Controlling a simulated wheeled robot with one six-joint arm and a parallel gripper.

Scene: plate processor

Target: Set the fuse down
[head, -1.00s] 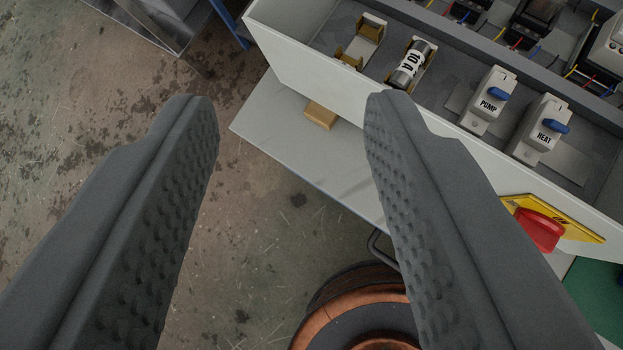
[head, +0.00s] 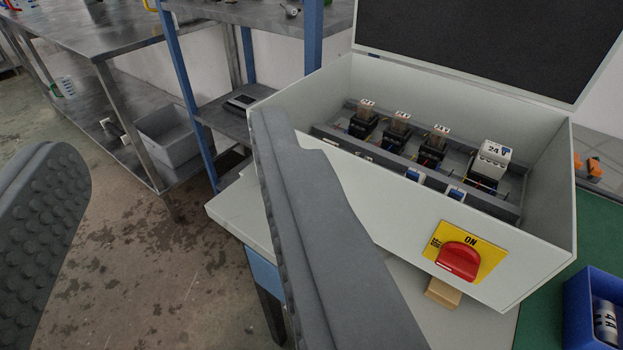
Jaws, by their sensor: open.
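My gripper (head: 158,135) is open wide, with nothing between its fingers. Its right finger crosses in front of the control box (head: 390,215), a pale cabinet with its dark-faced lid raised. The fuse holder at the box's left end, which held a silver fuse a second ago, is hidden now behind the front wall and my finger. Another silver fuse with a white label (head: 605,325) lies in a blue bin (head: 577,300) at the lower right.
A red switch (head: 459,260) on a yellow plate sticks out of the box front. Relays (head: 397,125) and a white unit (head: 490,163) stand inside. A blue-posted shelf (head: 180,90) and metal bench (head: 85,35) stand behind left. The floor at lower left is clear.

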